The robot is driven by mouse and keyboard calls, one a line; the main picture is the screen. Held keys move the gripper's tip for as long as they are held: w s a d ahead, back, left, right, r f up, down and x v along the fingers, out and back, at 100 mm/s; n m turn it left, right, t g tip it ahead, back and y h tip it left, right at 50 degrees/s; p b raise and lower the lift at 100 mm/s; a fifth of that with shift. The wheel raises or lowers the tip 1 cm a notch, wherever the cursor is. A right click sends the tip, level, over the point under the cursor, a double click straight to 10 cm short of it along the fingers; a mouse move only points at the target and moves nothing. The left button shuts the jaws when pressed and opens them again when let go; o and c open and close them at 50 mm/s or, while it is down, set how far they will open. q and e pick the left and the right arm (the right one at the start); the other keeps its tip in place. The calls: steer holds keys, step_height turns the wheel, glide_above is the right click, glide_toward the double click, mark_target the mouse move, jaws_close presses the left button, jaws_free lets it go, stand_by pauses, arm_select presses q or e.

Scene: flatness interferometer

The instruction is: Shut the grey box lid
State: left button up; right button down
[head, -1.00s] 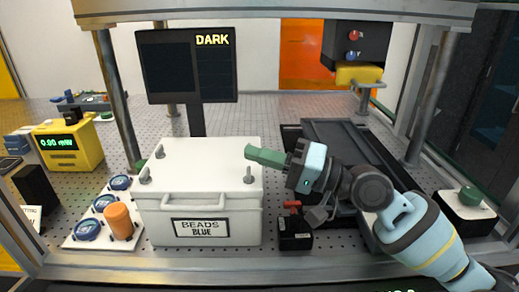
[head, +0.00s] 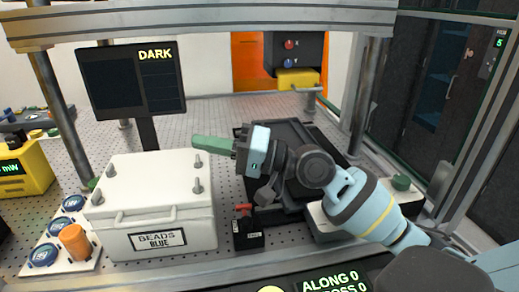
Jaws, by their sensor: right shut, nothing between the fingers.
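A pale box labelled "BEADS BLUE" (head: 160,215) stands on the perforated bench at left, with upright grey pegs on its flat top and a handle in front. Its top looks closed. A dark grey box or tray (head: 262,133) stands to its right, partly hidden behind my right arm; I cannot tell how its lid sits. My right gripper (head: 212,143) has green fingers pointing left. It is shut and empty, in front of the dark box's left side and near the pale box's back right corner. I cannot tell whether it touches anything. My left gripper is out of view.
A small black box with a red top (head: 248,234) stands between the two boxes. Blue-capped items and an orange cylinder (head: 75,242) are at left. A "DARK" display (head: 130,80) stands behind. Metal frame posts (head: 365,95) flank the bench.

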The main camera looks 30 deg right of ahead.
arm_select(q)
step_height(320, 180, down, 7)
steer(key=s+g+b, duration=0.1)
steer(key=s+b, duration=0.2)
steer(key=b, duration=0.1)
steer(key=shift+b, duration=0.35)
arm_select(e)
steer(key=s+d+f, duration=0.3)
steer(key=d+f, duration=0.1)
steer(key=d, duration=0.4)
steer(key=shift+f, duration=0.3)
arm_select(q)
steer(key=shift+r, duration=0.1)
arm_select(e)
steer(key=shift+s, duration=0.1)
